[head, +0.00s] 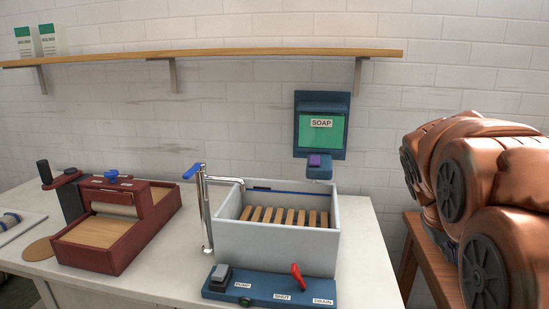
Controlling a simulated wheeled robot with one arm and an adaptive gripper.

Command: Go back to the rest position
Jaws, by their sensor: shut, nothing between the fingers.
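My gripper is out of the head view. The copper-coloured links of my arm, with dark round joint caps, are folded at the right edge of the picture, to the right of the white basin (275,248). They hide part of a wooden stand (422,262) behind them. I see no held object.
The white table (160,278) carries a dark red roller press (105,258), a tap (205,215), and a blue control panel (262,290) in front of the slatted basin. A tray (25,232) lies far left.

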